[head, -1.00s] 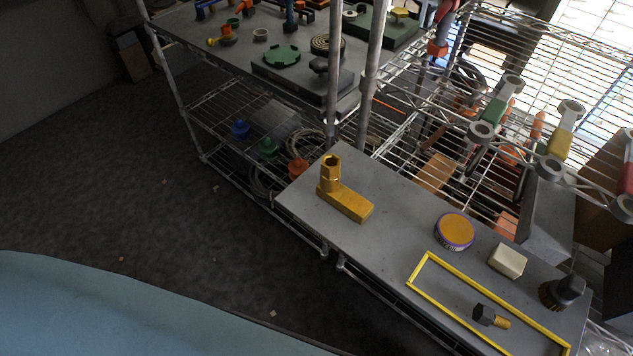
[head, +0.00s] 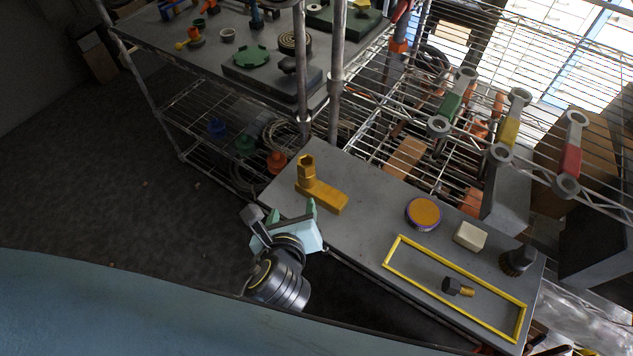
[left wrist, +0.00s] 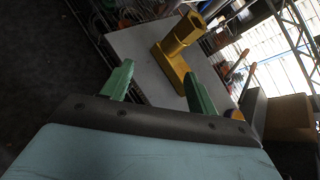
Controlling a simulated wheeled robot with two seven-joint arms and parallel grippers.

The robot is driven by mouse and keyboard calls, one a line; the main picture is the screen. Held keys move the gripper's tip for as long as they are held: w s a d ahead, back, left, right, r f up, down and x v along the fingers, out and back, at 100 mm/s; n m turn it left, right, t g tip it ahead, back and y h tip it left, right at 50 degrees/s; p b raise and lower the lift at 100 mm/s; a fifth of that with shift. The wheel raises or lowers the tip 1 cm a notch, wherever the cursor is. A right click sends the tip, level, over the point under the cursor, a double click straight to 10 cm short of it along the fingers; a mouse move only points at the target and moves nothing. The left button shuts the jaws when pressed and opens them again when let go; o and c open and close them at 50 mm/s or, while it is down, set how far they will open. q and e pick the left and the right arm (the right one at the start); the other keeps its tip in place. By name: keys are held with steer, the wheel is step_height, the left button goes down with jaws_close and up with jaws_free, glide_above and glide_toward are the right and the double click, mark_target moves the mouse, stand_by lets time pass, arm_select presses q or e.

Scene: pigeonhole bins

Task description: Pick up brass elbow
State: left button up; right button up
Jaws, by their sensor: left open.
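The brass elbow (head: 322,193) lies on the grey shelf board near its left end, with one arm flat and its hexagonal socket end standing up. It also shows in the left wrist view (left wrist: 173,62), ahead of the fingers and apart from them. My left gripper (head: 291,213) is at the board's front left edge, to the lower left of the elbow. Its green fingers (left wrist: 158,88) are spread and nothing is between them. My right gripper is not in view.
A metal post (head: 336,80) rises behind the board's left end.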

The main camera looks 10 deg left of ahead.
mark_target(308, 172)
arm_select(q)
steer(key=w+m, duration=0.1)
steer(key=w, duration=0.1)
steer(key=w+m+t, duration=0.1)
steer(key=w+m, duration=0.1)
steer(key=w, duration=0.1)
steer(key=w+m, duration=0.1)
steer(key=w, duration=0.2)
steer(key=shift+w+d+r+m+t, duration=0.1)
steer(key=shift+d+r+m+t, duration=0.2)
steer(key=shift+d, duration=0.1)
steer(key=x, duration=0.3)
steer(key=b+x, duration=0.1)
steer(key=x, duration=0.1)
steer(key=shift+w+a, duration=0.25)
steer(key=shift+a, duration=0.1)
jaws_close()
